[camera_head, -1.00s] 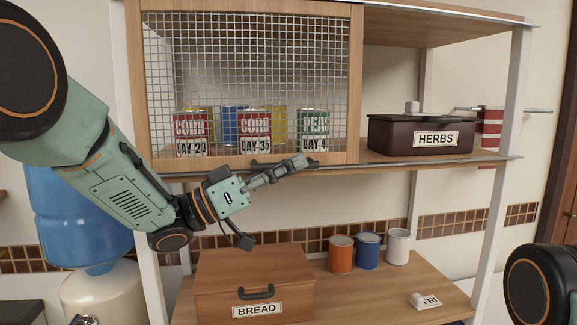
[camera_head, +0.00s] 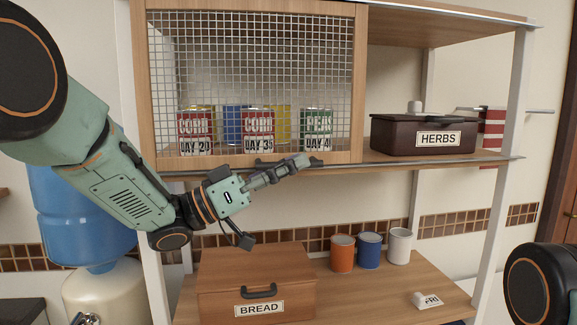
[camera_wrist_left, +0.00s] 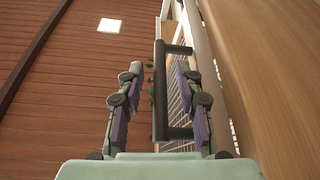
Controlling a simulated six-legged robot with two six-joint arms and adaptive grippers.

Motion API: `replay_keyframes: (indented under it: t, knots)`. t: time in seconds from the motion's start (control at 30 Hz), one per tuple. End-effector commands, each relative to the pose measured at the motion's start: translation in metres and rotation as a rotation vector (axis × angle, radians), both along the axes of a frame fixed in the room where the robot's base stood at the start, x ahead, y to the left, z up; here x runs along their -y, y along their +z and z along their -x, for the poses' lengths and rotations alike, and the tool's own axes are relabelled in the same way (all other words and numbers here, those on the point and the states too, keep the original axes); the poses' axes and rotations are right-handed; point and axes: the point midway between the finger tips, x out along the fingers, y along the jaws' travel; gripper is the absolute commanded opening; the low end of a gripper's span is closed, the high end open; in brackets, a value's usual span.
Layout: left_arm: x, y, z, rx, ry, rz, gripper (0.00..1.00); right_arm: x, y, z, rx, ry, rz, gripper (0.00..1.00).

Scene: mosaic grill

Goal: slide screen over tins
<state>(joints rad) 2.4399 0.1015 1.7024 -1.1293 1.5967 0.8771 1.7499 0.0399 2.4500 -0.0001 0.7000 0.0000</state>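The wood-framed wire mesh screen (camera_head: 148,85) stands at the left of the upper shelf, in front of the tins. Through the mesh show two red corn tins (camera_head: 258,130), a green peas tin (camera_head: 317,124), and blue and yellow tins behind. My left gripper (camera_head: 302,165) is at the screen's lower frame, by its dark handle (camera_head: 262,162). In the left wrist view, the fingers (camera_wrist_left: 160,92) are open on either side of the handle bar (camera_wrist_left: 160,90), with gaps between. My right gripper is out of view.
A dark herbs box (camera_head: 390,137) sits on the upper shelf, right of the screen. Below are a wooden bread box (camera_head: 215,285), orange, blue and white cans (camera_head: 369,250), and a small FRI label piece (camera_head: 427,300). The shelf has a white post (camera_head: 497,190) at right.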

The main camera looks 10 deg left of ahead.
Motion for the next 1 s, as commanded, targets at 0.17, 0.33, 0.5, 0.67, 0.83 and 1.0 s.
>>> replay_keyframes:
  t: [0.17,0.33,0.5,0.67,0.83,1.0]
  knots:
    - [-0.003,0.0,0.001,0.0,0.001,0.002,0.36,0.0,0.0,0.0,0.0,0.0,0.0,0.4]
    - [-0.021,-0.008,0.008,-0.002,0.004,0.005,0.36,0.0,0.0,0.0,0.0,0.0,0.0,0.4]
    - [-0.048,-0.019,0.019,0.0,0.005,0.007,0.36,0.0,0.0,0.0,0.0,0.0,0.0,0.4]
    - [-0.071,-0.029,0.028,-0.002,0.004,0.006,0.36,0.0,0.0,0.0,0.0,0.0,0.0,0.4]
    - [-0.09,-0.038,0.037,0.0,0.004,0.004,0.36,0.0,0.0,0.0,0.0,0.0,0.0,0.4]
    - [-0.101,-0.043,0.042,0.0,0.001,0.002,0.36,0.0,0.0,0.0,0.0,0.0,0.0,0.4]
